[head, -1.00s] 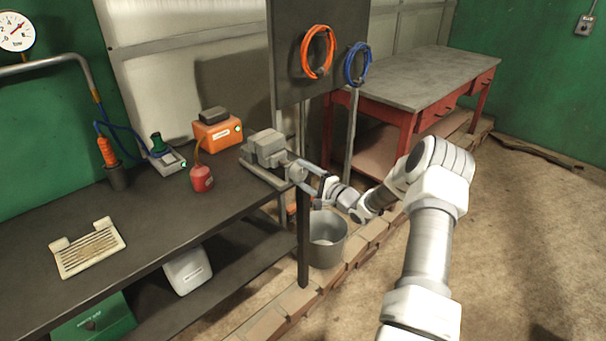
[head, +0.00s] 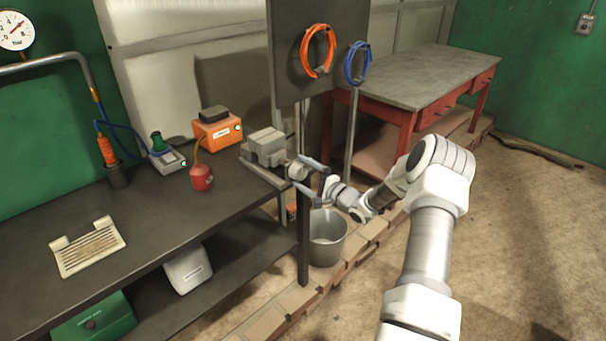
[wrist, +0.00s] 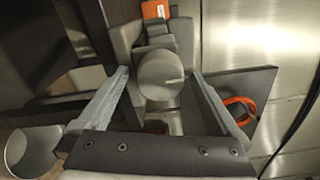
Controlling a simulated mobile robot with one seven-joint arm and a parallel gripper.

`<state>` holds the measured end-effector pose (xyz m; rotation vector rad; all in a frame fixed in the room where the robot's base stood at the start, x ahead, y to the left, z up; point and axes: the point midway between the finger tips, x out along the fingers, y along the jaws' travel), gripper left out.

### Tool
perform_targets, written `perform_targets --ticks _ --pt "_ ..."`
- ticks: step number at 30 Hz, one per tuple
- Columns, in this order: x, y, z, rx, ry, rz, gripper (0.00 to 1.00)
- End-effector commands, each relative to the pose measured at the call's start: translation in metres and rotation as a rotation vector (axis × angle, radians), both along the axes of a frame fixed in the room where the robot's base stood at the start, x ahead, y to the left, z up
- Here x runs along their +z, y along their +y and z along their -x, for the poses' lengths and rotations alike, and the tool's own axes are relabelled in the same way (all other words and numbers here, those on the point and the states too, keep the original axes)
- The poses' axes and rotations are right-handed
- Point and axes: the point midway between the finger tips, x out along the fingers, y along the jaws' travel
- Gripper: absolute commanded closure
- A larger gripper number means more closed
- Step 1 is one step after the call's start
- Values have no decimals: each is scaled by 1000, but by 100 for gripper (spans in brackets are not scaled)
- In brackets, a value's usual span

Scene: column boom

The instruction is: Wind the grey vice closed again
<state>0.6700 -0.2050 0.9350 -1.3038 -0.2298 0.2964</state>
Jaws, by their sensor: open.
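The grey vice (head: 265,150) sits on the right end of the dark workbench. Its round grey knob (head: 294,172) points towards my gripper (head: 302,174). In the wrist view, the knob (wrist: 160,76) shows end-on with a pale line on its face pointing right. My gripper (wrist: 160,82) is open, with one finger on each side of the knob. Gaps show beside the knob in the wrist view, and I see no grip on it. How far the fingertips reach along the knob is hard to tell.
An orange box (head: 218,131) and a red oil can (head: 201,177) stand left of the vice on the bench (head: 150,215). A metal bucket (head: 327,240) stands on the floor below my gripper. A dark panel (head: 290,75) with orange and blue hoses rises behind.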

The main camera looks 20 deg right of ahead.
Motion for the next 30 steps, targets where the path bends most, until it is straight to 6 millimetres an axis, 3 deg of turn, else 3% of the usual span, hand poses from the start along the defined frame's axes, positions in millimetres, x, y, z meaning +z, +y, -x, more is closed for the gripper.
perform_targets --ticks 5,21,30 --pt "0 -8 18 -3 2 1 0" --pt "0 -50 135 -4 1 -1 0" --pt "0 -59 162 0 -1 0 0"
